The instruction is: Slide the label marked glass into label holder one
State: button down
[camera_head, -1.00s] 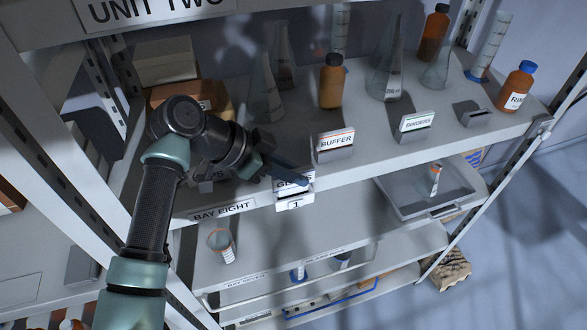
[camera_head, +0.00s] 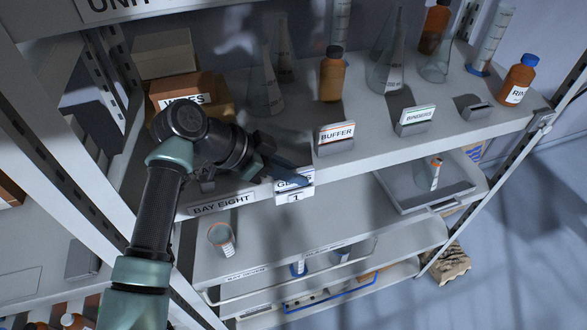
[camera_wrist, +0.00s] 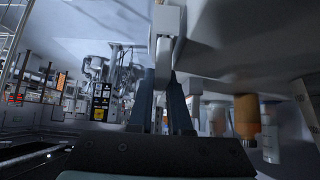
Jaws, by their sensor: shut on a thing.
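The label marked glass (camera_head: 287,185) is a white card at the shelf's front edge, its word partly covered by my finger. Label holder one (camera_head: 296,197), a small white holder marked 1, is directly below it. The card's lower edge meets the holder's top; I cannot tell how deep it sits inside. My gripper (camera_head: 293,179) reaches in from the left and is shut on the label. In the wrist view my two dark blue fingers (camera_wrist: 166,85) close around a pale piece, with a white block beyond, close to the shelf.
Holders with buffer (camera_head: 336,134) and binders (camera_head: 416,115) labels stand to the right, then an empty-looking holder (camera_head: 473,107). Glass flasks and orange bottles (camera_head: 332,75) stand behind. A bay eight strip (camera_head: 221,204) is on the edge at left. A grey tray (camera_head: 400,207) is below.

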jog(key=shift+f, duration=0.25)
jog(key=shift+c, duration=1.5)
grip_release()
jog(key=shift+a+r, duration=0.1)
jog(key=shift+r, duration=0.05)
jog(key=p+v, duration=0.4)
jog(key=v, duration=0.1)
jog(key=shift+s+a+r+p, duration=0.15)
jog(key=shift+a+r+p, duration=0.1)
jog(key=shift+p, duration=0.05)
